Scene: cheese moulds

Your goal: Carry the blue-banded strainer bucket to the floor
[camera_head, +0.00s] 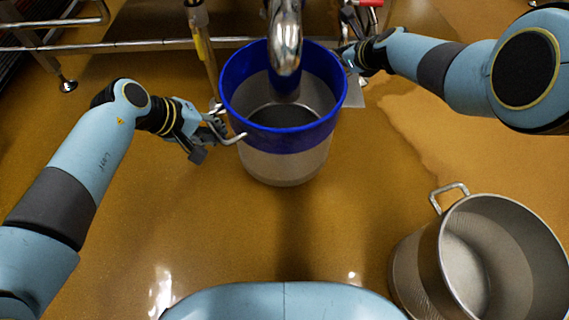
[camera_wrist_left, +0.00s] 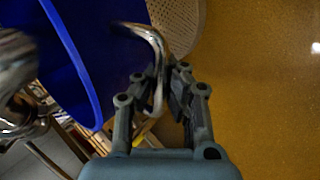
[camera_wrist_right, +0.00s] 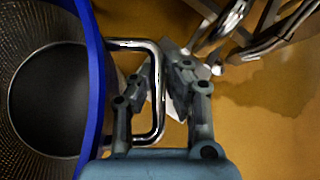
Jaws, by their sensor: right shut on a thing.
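The strainer bucket (camera_head: 285,160) has a broad blue band at its rim and a perforated grey wall. It is upright between my grippers in the head view, and looks empty. I cannot tell whether its base touches the floor (camera_head: 230,225). My right gripper (camera_head: 348,57) is shut on its right handle (camera_wrist_right: 158,95), which runs between the fingers in the right wrist view. My left gripper (camera_head: 214,127) is at its left handle (camera_head: 236,139). In the left wrist view that handle crosses between the fingers, but I cannot tell whether they grip it.
A metal spout (camera_head: 285,45) hangs over the bucket's mouth. Metal rails (camera_head: 120,45) and an upright post (camera_head: 203,50) stand behind it. A grey metal pot (camera_head: 425,265) with a handle stands at the lower right. The floor in front of the bucket is clear and shiny.

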